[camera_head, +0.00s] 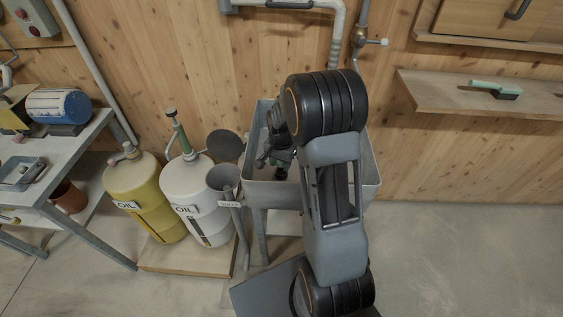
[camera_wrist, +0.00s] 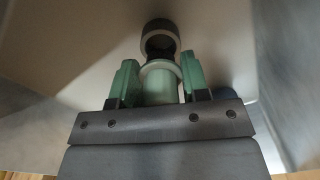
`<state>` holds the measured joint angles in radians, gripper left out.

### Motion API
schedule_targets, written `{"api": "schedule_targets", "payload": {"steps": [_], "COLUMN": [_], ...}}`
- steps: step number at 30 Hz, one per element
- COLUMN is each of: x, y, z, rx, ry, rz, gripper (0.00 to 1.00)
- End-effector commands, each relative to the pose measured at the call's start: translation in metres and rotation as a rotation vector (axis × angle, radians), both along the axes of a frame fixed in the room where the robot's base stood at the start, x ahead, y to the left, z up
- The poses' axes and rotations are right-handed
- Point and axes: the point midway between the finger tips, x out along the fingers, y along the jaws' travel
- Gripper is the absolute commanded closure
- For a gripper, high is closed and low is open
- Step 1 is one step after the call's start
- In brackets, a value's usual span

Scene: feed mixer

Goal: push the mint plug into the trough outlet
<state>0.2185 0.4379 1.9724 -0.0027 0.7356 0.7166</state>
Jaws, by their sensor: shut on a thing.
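The mint plug (camera_wrist: 160,88) is held upright in the picture between the two green fingers of my gripper (camera_wrist: 158,80) in the wrist view. A pale ring shows at its far end. The trough outlet (camera_wrist: 159,30), a round fitting with a dark opening, lies just beyond the plug, roughly in line with it. I cannot tell whether plug and outlet touch. In the head view my gripper (camera_head: 281,170) is down inside the grey trough (camera_head: 262,196). My arm covers much of the trough there, and the plug and outlet cannot be made out.
A white oil can (camera_head: 187,190) and a yellow oil can (camera_head: 140,188) stand left of the trough on a wooden platform (camera_head: 188,262). A metal workbench (camera_head: 80,158) is farther left. A wall shelf (camera_head: 440,92) with a mint-handled brush (camera_head: 496,90) is at right. The right floor is clear.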

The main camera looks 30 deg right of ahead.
Motion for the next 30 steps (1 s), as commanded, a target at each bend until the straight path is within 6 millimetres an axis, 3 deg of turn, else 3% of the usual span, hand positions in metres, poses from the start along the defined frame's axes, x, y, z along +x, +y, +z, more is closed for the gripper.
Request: {"api": "schedule_targets", "payload": {"steps": [30], "x": [0.0001], "y": [0.0003], "z": [-0.0058], "rx": [0.0], "ry": [0.0], "rz": [0.0], "gripper": [0.82]}}
